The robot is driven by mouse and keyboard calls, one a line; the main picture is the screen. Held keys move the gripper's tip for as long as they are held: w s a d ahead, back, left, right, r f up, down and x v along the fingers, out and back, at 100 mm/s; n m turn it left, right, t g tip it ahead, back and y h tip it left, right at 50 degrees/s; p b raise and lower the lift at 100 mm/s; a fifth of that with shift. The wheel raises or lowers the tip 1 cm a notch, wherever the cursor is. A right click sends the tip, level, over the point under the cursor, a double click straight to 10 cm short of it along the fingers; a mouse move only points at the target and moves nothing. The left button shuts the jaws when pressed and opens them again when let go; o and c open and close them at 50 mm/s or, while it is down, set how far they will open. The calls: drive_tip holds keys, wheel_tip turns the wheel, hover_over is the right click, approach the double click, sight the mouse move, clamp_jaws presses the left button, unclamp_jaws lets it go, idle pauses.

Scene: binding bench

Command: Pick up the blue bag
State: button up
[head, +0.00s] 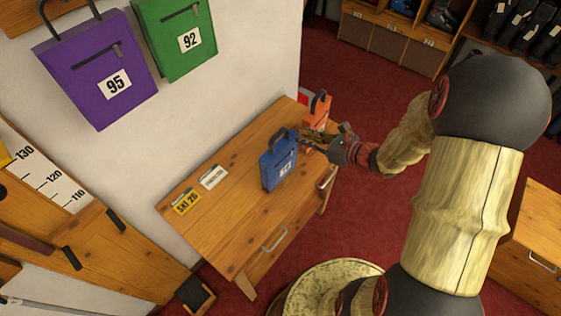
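My gripper (308,141) reaches in from the right and is beside the bag's upper right edge, near the handle. The fingers are small and partly merge with the things behind them. I cannot tell whether they touch the bag or how far apart they are.
An orange bag (317,110) stands behind my gripper at the table's far end. White (213,177) and yellow (187,203) cards lie left of the blue bag. Purple (98,75) and green (176,38) bags hang on the wall. The table's near left part is clear.

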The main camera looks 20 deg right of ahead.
sight(287, 138)
drive_tip(key=x, duration=0.7)
drive_tip(key=shift+w+a, duration=0.25)
drive_tip(key=shift+a, duration=0.05)
clamp_jaws()
idle(0.9)
